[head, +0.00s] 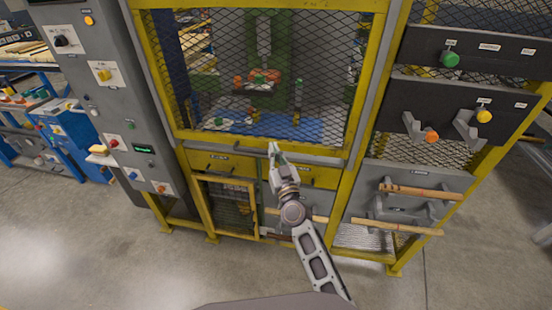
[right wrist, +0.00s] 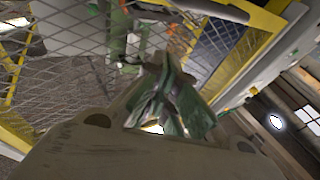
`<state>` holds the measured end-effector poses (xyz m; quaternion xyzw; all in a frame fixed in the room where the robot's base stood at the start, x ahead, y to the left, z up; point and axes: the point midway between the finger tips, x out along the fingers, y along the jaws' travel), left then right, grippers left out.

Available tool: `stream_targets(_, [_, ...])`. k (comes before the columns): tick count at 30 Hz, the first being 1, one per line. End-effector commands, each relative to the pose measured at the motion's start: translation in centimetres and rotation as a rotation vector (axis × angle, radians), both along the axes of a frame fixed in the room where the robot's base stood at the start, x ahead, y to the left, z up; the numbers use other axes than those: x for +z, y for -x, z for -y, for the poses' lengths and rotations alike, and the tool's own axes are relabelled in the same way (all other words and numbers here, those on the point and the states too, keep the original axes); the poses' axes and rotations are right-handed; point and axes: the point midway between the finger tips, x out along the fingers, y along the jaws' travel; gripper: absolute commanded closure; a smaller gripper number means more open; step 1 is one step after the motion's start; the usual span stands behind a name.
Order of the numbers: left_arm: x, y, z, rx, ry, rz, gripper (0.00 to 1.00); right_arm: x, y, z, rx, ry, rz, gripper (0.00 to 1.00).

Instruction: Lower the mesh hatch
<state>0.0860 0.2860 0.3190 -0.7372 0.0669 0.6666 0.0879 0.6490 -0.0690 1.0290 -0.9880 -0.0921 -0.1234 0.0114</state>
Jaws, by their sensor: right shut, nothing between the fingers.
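The mesh hatch is a large yellow-framed panel of dark diamond mesh, in the middle of the head view, with its lower yellow rail (head: 215,139) just above a grey ledge. Its mesh (right wrist: 75,35) also seems to show in the right wrist view, tilted. My right gripper (head: 273,150) is shut and empty, pointing up in front of the hatch's lower rail. Its fingers (right wrist: 168,100) show closed together in the right wrist view. I cannot tell whether they touch the rail. My left gripper is out of view.
A grey control panel (head: 115,95) with several knobs stands left of the hatch. Yellow drawers (head: 222,163) and a small mesh door (head: 228,203) are below it. At the right, black panels (head: 480,45) carry knobs, and wooden rods (head: 420,192) rest on brackets. The floor in front is clear.

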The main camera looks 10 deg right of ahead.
Motion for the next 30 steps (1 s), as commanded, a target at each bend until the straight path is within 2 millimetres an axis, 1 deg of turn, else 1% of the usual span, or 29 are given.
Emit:
stream_targets(5, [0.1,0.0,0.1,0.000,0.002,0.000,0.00,0.5,-1.5,-0.3,0.000,-0.001,0.000,1.00])
stream_targets(9, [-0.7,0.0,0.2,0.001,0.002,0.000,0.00,-1.3,-2.2,-0.5,0.001,0.004,0.000,1.00])
stream_targets(12, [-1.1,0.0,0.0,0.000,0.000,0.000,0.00,-2.1,-2.6,-0.5,0.001,0.003,0.001,1.00])
stream_targets(18, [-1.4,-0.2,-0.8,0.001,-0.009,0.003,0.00,-3.0,-3.1,-0.6,0.001,0.001,0.000,1.00])
stream_targets(24, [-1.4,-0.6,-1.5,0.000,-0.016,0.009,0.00,-3.2,-3.2,-0.6,0.001,0.000,0.000,1.00])
stream_targets(30, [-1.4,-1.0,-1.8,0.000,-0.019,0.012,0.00,-3.2,-3.2,-0.6,0.000,0.000,0.000,1.00])
